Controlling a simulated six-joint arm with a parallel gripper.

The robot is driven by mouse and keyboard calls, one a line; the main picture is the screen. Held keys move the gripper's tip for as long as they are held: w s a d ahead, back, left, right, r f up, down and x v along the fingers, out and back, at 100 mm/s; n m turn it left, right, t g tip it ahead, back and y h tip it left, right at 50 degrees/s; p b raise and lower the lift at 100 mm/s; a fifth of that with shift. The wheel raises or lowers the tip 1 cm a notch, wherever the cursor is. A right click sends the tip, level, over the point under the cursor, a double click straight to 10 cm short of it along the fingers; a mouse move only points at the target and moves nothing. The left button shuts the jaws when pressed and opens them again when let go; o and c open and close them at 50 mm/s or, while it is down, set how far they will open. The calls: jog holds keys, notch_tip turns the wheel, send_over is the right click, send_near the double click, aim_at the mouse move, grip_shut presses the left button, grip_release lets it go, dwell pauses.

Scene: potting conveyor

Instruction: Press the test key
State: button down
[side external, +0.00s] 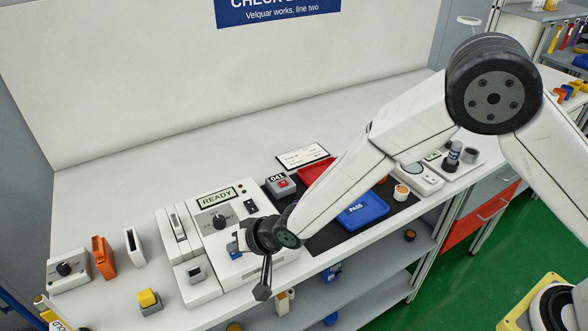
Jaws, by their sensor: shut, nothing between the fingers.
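A white tester box (222,222) stands on the bench. It has a display (216,198) that reads READY, a dark knob (219,221) and a small black switch (250,205). A small blue part (234,247) shows at the left of my wrist, low on the tester's front. It may be the test key, but my wrist hides part of it and I cannot read a label. My gripper (262,292) is shut and empty, pointing down over the tester's lower front. I cannot tell whether it touches anything.
A grey block marked 041 with a red button (281,184), a red tray (316,171) and a blue PASS tray (362,209) lie to the right. A yellow-topped button (149,299), orange holder (103,257) and knob box (68,270) stand left.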

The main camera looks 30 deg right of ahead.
aim_at(238, 255)
jog(key=shift+f, duration=0.4)
dwell(0.8)
jog(key=shift+r, duration=0.8)
jog(key=shift+r, duration=2.55)
